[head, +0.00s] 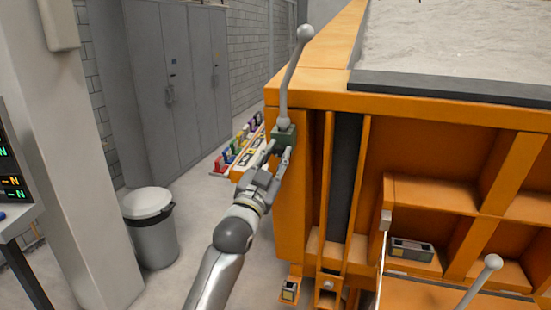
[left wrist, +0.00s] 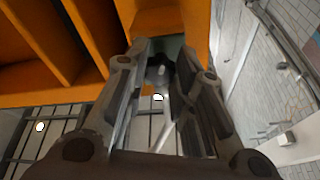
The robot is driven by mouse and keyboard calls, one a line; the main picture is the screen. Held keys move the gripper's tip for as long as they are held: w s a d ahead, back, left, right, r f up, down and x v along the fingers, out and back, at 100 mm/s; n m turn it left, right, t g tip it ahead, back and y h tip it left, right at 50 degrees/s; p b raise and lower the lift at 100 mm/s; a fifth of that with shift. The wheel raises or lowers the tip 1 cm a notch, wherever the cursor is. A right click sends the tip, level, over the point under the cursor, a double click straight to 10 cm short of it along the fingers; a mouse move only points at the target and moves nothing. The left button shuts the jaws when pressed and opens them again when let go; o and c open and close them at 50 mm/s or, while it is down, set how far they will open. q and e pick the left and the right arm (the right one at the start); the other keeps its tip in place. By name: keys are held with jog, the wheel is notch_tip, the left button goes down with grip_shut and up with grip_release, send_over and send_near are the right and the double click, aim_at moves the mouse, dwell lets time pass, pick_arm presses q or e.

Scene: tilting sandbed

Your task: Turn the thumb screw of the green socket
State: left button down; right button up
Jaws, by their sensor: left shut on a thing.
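The dark green socket (head: 284,134) is fixed to the corner of the orange frame, and a grey lever (head: 287,85) with a ball end rises from it. My left gripper (head: 277,151) reaches the socket from below and in front. In the left wrist view, the dark thumb screw (left wrist: 158,73) sits between the two fingertips of my left gripper (left wrist: 163,66), which is shut on it. The green socket (left wrist: 172,46) shows just behind the screw. In the head view the fingers hide the screw. My right gripper is not in view.
The orange sandbed frame (head: 415,103) fills the right side. Another ball-ended lever (head: 480,278) stands at the lower right. A rack of coloured items (head: 240,146) lies behind my left arm. A bin (head: 150,225) and grey lockers (head: 180,85) stand at left.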

pick_arm(q)
jog(key=shift+f, duration=0.15)
jog(key=c, duration=1.2)
grip_release()
jog(key=v, duration=1.2)
